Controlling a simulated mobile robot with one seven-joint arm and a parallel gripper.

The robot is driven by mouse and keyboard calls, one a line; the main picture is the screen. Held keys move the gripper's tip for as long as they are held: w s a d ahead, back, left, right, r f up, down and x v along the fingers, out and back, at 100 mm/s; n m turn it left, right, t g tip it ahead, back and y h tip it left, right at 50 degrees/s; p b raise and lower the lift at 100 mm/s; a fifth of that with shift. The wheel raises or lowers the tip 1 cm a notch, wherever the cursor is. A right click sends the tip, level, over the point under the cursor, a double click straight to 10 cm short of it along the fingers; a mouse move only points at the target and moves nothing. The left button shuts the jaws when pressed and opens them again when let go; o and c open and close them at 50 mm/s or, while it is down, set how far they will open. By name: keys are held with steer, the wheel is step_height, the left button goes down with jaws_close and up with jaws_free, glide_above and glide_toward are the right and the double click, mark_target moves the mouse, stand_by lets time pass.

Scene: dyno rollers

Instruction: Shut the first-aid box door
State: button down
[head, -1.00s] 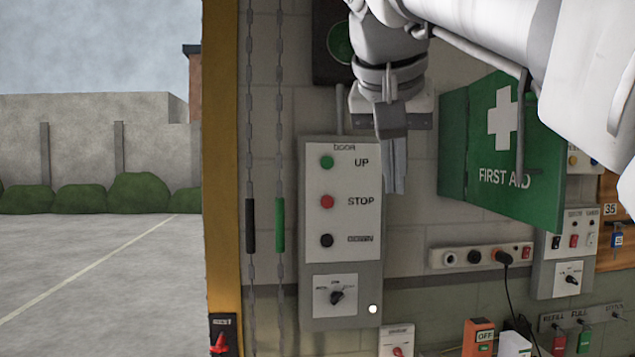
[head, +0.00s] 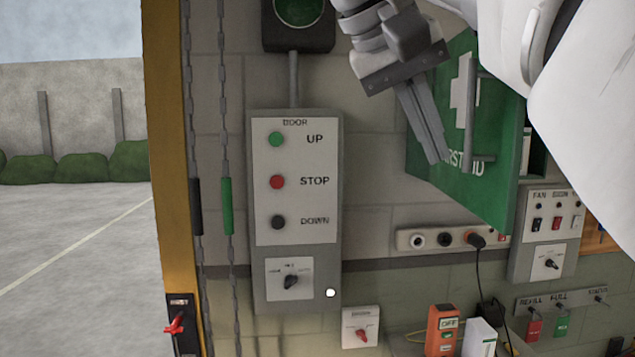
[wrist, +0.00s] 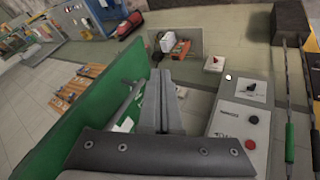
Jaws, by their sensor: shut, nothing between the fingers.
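The first-aid box door (head: 490,185) is green with a white cross and a grey bar handle (head: 468,110). It stands open, angled out from the wall, and partly hides the box behind it. My gripper (head: 437,162) is shut and empty. It points down in front of the door's left part in the head view, covering some of the lettering. In the wrist view the closed fingers (wrist: 160,100) are just right of the door (wrist: 90,115) and its handle (wrist: 128,100). I cannot tell whether they touch it.
A grey door control panel (head: 295,210) is on the wall to the left. A socket strip (head: 450,239) with a plugged-in cable sits below the door. A switch box (head: 545,235) is to the right. Two chains hang at the left.

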steer(key=b, duration=0.3)
glide_toward(496, 228)
step_height(496, 228, down, 4)
steer(key=w+a, duration=0.2)
steer(key=d, duration=0.4)
steer(key=shift+s+d+p, duration=0.2)
steer(key=shift+s+p, duration=0.05)
steer(key=shift+p, duration=0.05)
